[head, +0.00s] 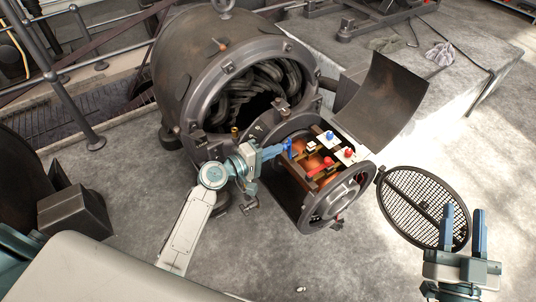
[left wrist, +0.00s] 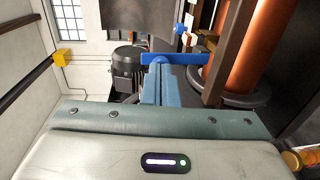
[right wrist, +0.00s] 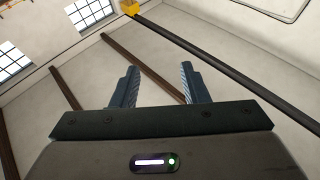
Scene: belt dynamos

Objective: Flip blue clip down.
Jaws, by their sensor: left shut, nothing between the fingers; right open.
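The blue clip (head: 289,147) stands up at the left edge of the opened dynamo housing, and in the left wrist view it is a blue bar (left wrist: 184,58) across the fingertips. My left gripper (head: 281,151) is shut and empty, its tips right at the clip; I cannot tell whether they touch. Its closed fingers also show in the left wrist view (left wrist: 158,68). A red clip (head: 321,167) lies low over the copper coils. A blue knob (head: 329,135) and a red knob (head: 349,152) sit on white blocks. My right gripper (head: 465,209) is open and empty.
The dynamo's large drum (head: 205,65) stands behind my left gripper. A curved cover (head: 382,100) stands raised beside the housing. A round mesh grille (head: 420,205) is near my right gripper. The floor in front is mostly clear.

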